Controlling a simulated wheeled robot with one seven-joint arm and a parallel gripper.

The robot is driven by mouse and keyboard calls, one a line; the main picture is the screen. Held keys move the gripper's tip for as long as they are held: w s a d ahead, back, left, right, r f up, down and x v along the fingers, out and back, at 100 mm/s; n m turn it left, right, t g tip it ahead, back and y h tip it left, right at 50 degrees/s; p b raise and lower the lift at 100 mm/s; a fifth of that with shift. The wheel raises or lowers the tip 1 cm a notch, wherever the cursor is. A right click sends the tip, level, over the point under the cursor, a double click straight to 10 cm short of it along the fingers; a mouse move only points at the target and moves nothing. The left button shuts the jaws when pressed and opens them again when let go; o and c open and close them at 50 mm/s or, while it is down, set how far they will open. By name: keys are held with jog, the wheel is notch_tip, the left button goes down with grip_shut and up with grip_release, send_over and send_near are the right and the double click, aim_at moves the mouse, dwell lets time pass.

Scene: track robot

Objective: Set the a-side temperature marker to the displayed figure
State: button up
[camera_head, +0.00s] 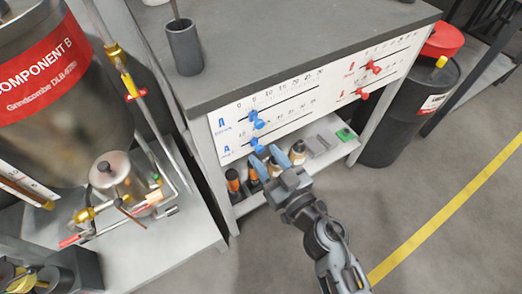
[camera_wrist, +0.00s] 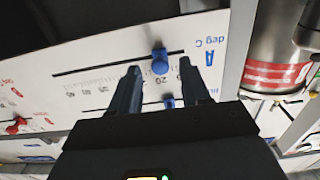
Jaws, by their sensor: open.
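A white scale panel (camera_head: 300,112) fronts the bench. Its left side has two blue A scales, each with a slot. The lower blue marker (camera_head: 257,144) is on the A deg C slot, near its left end in the head view. The same marker shows in the wrist view (camera_wrist: 159,62), where the panel appears upside down. The upper A scale carries another blue marker (camera_head: 258,124). My gripper (camera_head: 266,153) is open, its fingertips close to the lower marker. In the wrist view its fingers (camera_wrist: 159,68) stand either side of it; contact cannot be told. No displayed figure is readable.
Red markers (camera_head: 362,95) sit on the panel's right half. A shelf (camera_head: 325,152) below holds several bottles and a green item. A Component B tank (camera_head: 60,75) stands left, a dark drum (camera_head: 405,110) right. A grey cup (camera_head: 184,48) is on the bench.

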aim_at(262, 150)
jog(key=shift+x, duration=1.5)
grip_shut()
jog(key=shift+d, duration=0.1)
